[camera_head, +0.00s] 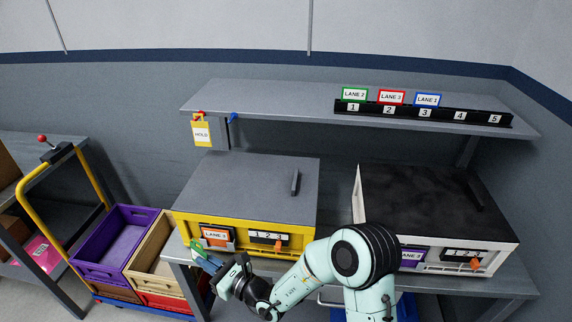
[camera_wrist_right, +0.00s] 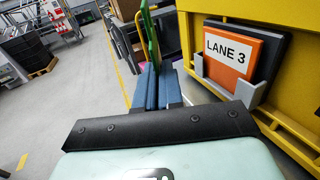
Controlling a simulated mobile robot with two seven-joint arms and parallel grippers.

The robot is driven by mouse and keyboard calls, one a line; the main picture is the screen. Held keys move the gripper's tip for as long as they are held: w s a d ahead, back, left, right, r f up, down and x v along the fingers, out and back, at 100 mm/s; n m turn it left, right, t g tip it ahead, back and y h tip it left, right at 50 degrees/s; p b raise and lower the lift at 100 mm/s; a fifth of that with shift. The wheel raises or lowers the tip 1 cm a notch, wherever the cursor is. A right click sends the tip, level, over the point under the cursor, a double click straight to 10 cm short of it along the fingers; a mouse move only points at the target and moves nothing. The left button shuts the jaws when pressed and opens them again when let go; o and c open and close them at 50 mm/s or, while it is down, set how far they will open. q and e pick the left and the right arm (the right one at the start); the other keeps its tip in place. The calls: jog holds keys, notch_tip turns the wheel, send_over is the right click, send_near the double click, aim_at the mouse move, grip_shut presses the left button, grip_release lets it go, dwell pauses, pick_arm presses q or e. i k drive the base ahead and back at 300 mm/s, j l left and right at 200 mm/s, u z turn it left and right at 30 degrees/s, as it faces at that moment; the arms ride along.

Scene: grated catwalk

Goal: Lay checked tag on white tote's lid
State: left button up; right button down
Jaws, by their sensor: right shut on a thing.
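The white tote (camera_head: 430,258) stands on the right of the bench. Its dark lid (camera_head: 415,200) is shut, with a bar handle at the right and clear space around it. My right gripper (camera_head: 205,257) is left of the yellow tote's front, away from the white tote. In the right wrist view its blue fingers (camera_wrist_right: 155,88) are shut on a thin green-edged card (camera_wrist_right: 149,35), seen nearly edge-on. I cannot see its face, so I cannot tell whether it is the checked tag. A yellow HOLD tag (camera_head: 201,132) hangs from the shelf's red hook. My left gripper is not in view.
The yellow tote (camera_head: 190,229) with a grey lid (camera_head: 250,185) and an orange LANE 3 card (camera_head: 215,236) stands left of the white one. The shelf (camera_head: 290,98) with lane cards overhangs behind. Purple (camera_head: 95,265) and tan (camera_head: 140,272) crates stand at left.

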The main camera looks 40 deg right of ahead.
aim_at(428, 210)
jog(key=k+z, duration=0.1)
jog(key=k, duration=0.5)
jog(key=z, duration=1.3)
jog(key=i+j+z, duration=0.4)
jog(key=j, duration=0.2)
jog(key=k, duration=0.1)
